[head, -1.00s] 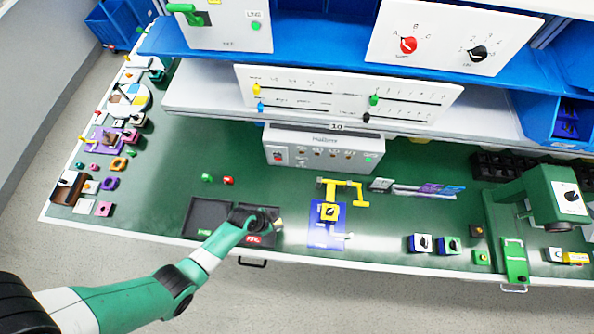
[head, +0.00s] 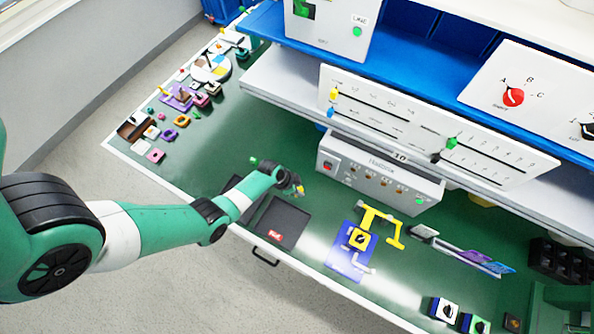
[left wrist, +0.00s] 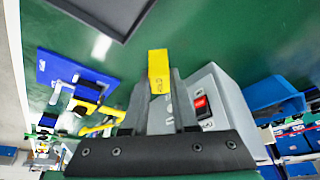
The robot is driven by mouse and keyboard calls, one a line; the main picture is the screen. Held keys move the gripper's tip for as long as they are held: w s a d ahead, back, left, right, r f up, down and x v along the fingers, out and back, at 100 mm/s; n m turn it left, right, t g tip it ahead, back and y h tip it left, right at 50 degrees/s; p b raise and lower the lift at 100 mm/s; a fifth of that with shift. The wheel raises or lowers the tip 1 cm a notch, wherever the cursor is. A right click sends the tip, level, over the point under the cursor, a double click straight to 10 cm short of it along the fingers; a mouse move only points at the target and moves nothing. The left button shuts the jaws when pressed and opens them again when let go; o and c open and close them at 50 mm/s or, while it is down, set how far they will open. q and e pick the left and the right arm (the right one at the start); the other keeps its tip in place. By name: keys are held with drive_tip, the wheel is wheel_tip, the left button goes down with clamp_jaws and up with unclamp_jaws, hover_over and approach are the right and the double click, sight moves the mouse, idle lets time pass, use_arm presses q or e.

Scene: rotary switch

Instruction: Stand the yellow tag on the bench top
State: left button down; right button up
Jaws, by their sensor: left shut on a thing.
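The yellow tag (left wrist: 159,65) is a small yellow block with dark lettering on its face, held between the fingertips of my left gripper (left wrist: 158,92) in the left wrist view. In the head view the tag (head: 300,190) is a tiny yellow spot at the tip of my left gripper (head: 296,184). The gripper is above the green bench top (head: 325,212), between the black tray and the grey box. The gap below the tag cannot be told. My right gripper is not in view.
The black tray (head: 290,213) with a red label lies at the front edge. A grey switch box (head: 375,178) stands behind the gripper. A blue plate (head: 345,264) with a yellow fixture (head: 380,222) is to the right. Some bare green bench lies between them.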

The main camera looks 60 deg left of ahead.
use_arm(q)
drive_tip(key=a+f+b, duration=0.4)
drive_tip(key=a+b, duration=0.1)
drive_tip(key=w+a+f+b, duration=0.1)
drive_tip(key=a+f+b, duration=0.1)
drive_tip(key=a+f, duration=0.1)
drive_tip(key=shift+a+f+b, duration=0.2)
drive_tip(key=shift+a+b, duration=0.05)
drive_tip(key=shift+b, duration=0.35)
drive_tip(key=shift+a, duration=0.2)
drive_tip(key=shift+r, duration=0.1)
drive_tip(key=f+b, duration=0.4)
drive_tip(key=shift+w+a+f, duration=0.1)
drive_tip(key=shift+a+f, duration=0.05)
drive_tip(key=shift+a, duration=0.25)
drive_tip(key=shift+r, duration=0.2)
drive_tip(key=shift+f, duration=0.2)
drive_tip(key=c, duration=0.7)
unclamp_jaws()
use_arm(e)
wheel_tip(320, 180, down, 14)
